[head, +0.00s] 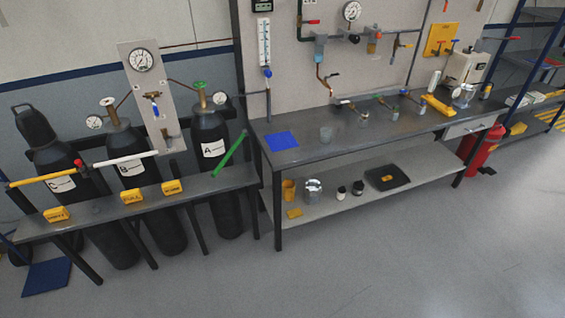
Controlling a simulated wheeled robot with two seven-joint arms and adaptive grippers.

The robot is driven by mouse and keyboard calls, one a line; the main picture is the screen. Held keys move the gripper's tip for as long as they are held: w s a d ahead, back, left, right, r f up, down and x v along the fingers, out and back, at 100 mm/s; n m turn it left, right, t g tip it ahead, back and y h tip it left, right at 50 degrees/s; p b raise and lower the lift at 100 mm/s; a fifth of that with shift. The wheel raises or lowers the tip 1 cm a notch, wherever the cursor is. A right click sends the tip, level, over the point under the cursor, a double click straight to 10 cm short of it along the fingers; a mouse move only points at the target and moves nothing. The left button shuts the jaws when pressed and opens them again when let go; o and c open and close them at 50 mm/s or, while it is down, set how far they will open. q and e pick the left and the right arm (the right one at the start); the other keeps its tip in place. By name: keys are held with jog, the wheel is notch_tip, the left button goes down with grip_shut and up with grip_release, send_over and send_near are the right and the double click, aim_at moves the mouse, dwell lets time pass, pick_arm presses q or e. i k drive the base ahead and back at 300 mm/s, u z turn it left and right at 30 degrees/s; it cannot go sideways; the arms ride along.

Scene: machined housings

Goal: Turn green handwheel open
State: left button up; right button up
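The small green handwheel (199,84) sits on top of the brass valve of the black gas cylinder labelled A (211,182), at centre left. A round gauge (220,98) is fixed beside that valve, and a copper pipe joins the valve from the left. I cannot tell from this distance whether the valve is open or shut. Neither of my grippers shows in the head view, and nothing is seen touching the handwheel.
Cylinders B (130,152) and C (58,155) stand to the left. A dark rack (100,213) with yellow tags and a slanted green bar (230,153) crosses in front of the cylinders. A workbench (345,138) stands right. The floor (350,260) in front is clear.

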aim_at(200, 85)
jog(key=z, duration=0.2)
jog(key=i, duration=1)
jog(key=u, duration=1)
